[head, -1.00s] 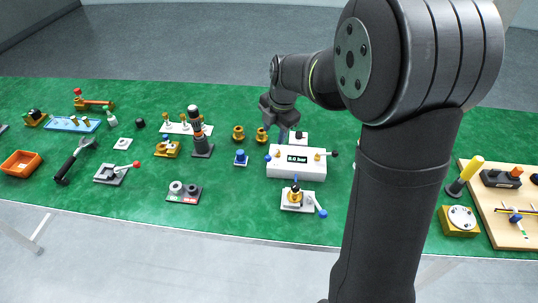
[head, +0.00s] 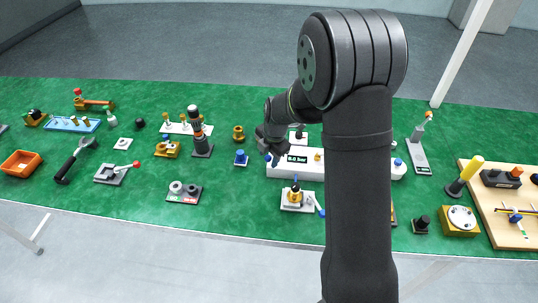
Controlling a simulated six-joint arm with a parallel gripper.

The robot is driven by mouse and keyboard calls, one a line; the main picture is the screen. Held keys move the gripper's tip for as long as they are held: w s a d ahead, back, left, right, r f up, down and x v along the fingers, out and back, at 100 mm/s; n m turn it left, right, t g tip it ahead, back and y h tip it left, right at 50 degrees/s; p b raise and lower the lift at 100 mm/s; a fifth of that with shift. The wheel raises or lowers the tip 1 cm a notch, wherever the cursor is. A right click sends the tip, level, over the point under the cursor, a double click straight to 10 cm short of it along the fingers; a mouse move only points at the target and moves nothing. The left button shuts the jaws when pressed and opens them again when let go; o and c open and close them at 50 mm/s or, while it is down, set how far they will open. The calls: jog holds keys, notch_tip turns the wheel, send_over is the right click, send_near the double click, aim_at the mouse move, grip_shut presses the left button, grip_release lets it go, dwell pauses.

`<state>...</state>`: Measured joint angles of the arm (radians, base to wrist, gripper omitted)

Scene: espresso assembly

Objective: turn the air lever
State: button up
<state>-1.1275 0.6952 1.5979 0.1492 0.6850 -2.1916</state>
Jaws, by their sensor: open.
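The white box (head: 285,170) with a small display (head: 297,159) stands right of the table's middle. A blue knob (head: 268,157) is at its left end; my arm hides part of its right side. In front of it is a small white plate (head: 287,207) with a brass and black fitting and a blue-tipped lever (head: 320,211). A red-knobbed lever (head: 136,164) sits on a grey plate further left. No label shows which is the air lever. My gripper (head: 275,162) is open, pointing down by the box's left end near the blue knob. Contact cannot be told.
A small blue-topped part (head: 240,157) and a brass part (head: 238,133) stand left of my gripper. A wooden board (head: 500,220) with parts is at the right. Green table shows between the blue-topped part and the lever plate.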

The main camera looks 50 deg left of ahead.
grip_shut()
jog(key=shift+a, duration=0.1)
jog(key=shift+w+a+m+t+h, duration=0.3)
jog(key=shift+a+m, duration=0.55)
jog(key=shift+m, duration=1.15)
jog(key=shift+w+a+m+t+h, duration=0.1)
jog(key=shift+a+m+t, duration=0.25)
jog(key=shift+a+m, duration=1.1)
jog(key=shift+w+a+m+t+h, duration=0.15)
jog(key=shift+a+m+t, duration=0.2)
jog(key=shift+m, duration=2.2)
grip_release()
